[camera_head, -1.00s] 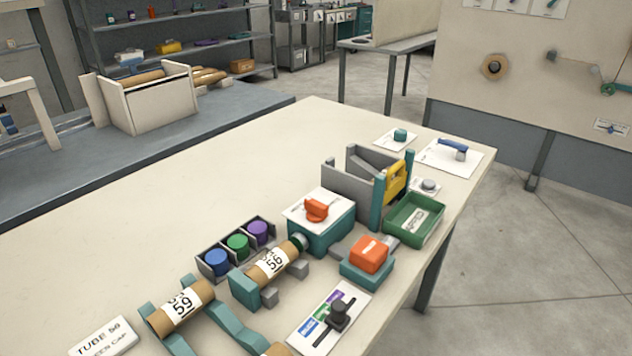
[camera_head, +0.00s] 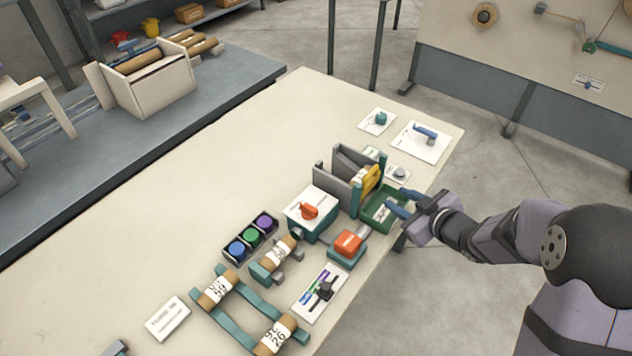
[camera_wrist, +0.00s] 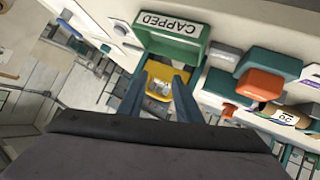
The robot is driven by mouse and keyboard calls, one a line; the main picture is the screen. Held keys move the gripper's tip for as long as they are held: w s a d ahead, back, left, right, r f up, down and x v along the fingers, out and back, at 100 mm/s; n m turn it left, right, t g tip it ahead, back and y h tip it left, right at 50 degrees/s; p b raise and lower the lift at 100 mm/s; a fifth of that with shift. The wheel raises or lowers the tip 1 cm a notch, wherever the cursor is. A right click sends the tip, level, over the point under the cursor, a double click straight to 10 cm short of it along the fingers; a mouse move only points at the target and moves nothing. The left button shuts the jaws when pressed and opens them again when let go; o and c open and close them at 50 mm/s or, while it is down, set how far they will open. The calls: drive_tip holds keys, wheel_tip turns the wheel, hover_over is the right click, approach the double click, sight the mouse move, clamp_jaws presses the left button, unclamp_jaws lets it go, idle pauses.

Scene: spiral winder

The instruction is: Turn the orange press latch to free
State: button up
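An orange turning knob (camera_head: 309,211), which looks like the press latch, sits on the white top of a teal box (camera_head: 318,228). In the wrist view a small orange piece (camera_wrist: 228,111), probably the same knob, shows right of the fingers. A separate orange block (camera_head: 348,243) sits on a teal base in front of the box; it also shows in the wrist view (camera_wrist: 268,82). My gripper (camera_head: 404,202) is over the green tray, to the right of the knob and apart from it. Its two blue fingers (camera_wrist: 160,92) are spread with nothing between them.
The green tray (camera_head: 370,222) marked CAPPED lies below my gripper. Tube 56 (camera_head: 279,252) lies in a cradle near blue, green and purple caps (camera_head: 250,237). The table's left part (camera_head: 190,190) is clear.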

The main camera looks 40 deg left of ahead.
drive_tip(key=s+a+r+n+g+y+p, duration=0.1)
drive_tip(key=s+a, duration=0.1)
drive_tip(key=s+a+r+n+g+y+p, duration=0.1)
drive_tip(key=s+a+r+p, duration=0.1)
drive_tip(key=a, duration=0.1)
drive_tip(key=s+a+r+n+g+y+p, duration=0.1)
drive_tip(key=s+a+r+g, duration=0.1)
drive_tip(key=s, duration=0.1)
drive_tip(key=shift+s+a+r+p, duration=0.1)
drive_tip(key=shift+a+p, duration=0.2)
drive_tip(key=shift+a, duration=0.05)
drive_tip(key=m+g, duration=0.1)
drive_tip(key=g, duration=0.1)
approach(310, 207)
drive_tip(key=x, duration=0.3)
drive_tip(key=shift+p+x, duration=1.5)
drive_tip(key=shift+x, duration=2.3)
drive_tip(key=shift+c, duration=0.3)
clamp_jaws()
